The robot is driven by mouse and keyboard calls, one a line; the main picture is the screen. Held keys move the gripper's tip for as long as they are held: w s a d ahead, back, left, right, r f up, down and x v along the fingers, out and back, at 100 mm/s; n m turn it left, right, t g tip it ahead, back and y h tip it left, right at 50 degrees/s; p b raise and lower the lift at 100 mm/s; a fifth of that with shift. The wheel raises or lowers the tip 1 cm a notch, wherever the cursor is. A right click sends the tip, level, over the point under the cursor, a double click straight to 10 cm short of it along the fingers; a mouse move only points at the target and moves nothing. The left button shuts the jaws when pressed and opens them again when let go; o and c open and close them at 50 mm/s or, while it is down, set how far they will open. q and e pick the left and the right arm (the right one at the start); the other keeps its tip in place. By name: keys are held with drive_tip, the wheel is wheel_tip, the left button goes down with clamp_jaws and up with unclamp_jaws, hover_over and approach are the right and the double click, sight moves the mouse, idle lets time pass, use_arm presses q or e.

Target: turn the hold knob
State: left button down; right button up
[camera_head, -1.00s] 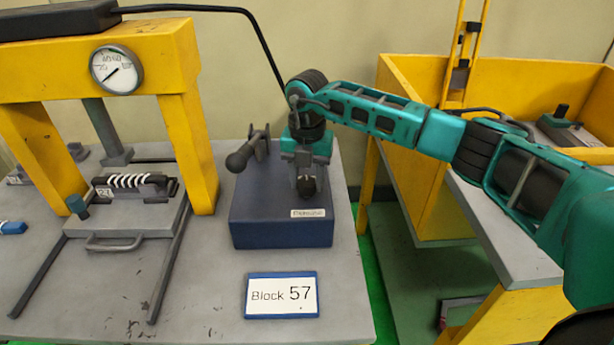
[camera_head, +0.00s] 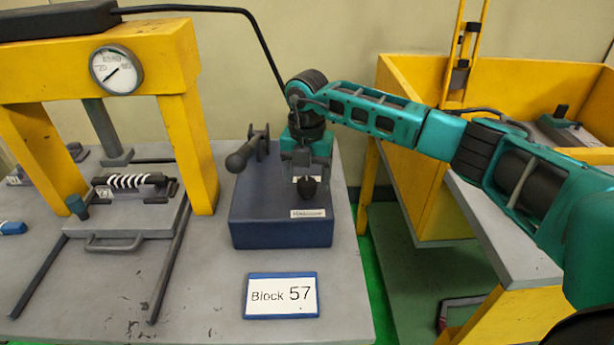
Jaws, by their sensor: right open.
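The hold knob appears as a small dark knob (camera_head: 307,188) on top of a blue box (camera_head: 268,233) with a small white label (camera_head: 308,213) whose text is too small to read surely. My right gripper (camera_head: 306,179) is above the box, pointing down, with its open jaws around or just above the knob; I cannot tell whether they touch it. The gripper hides the knob's upper part. A dark lever handle (camera_head: 242,158) stands on the same box, left of the gripper. My left gripper is not in view.
A yellow press frame (camera_head: 190,125) with a round gauge (camera_head: 116,70) stands left, over a wound part (camera_head: 133,186) on a sliding plate. A yellow bin (camera_head: 412,85) stands right. The grey table front is mostly clear.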

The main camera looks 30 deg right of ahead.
sight(307, 182)
wheel_tip(307, 182, up, 13)
drive_tip(key=shift+b, duration=0.35)
drive_tip(key=shift+s+f, duration=0.1)
idle(0.6)
